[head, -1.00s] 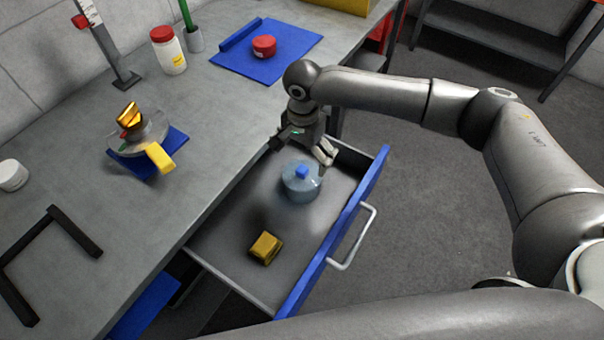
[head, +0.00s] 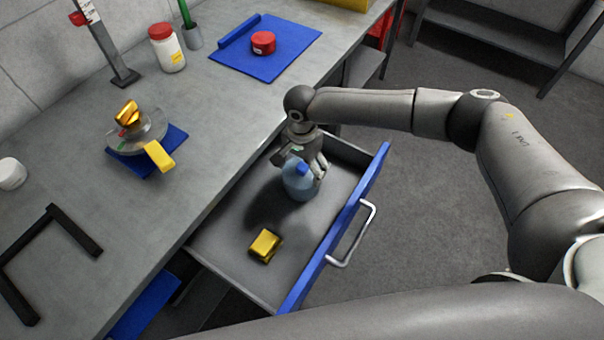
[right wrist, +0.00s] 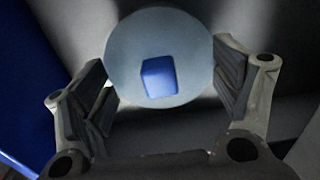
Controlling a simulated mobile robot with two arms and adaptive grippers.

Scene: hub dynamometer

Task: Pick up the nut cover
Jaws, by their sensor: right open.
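The nut cover appears to be the rounded blue-grey piece (head: 299,186) with a square blue knob on top, standing upright in the open drawer. My right gripper (head: 301,165) is over it, pointing down, with its fingers on either side of the knob. In the right wrist view the cover (right wrist: 128,62) lies between the two open fingers (right wrist: 160,78), its blue knob facing the camera. The fingers partly hide its top in the head view, and I cannot tell whether they touch it. My left gripper is not in view.
The open drawer (head: 228,236) has a blue front with a metal handle (head: 352,236). A gold block (head: 265,245) lies in it nearer to me. The bench edge runs along the drawer's left. The bench holds a blue mat (head: 285,60) with a red container (head: 263,43).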

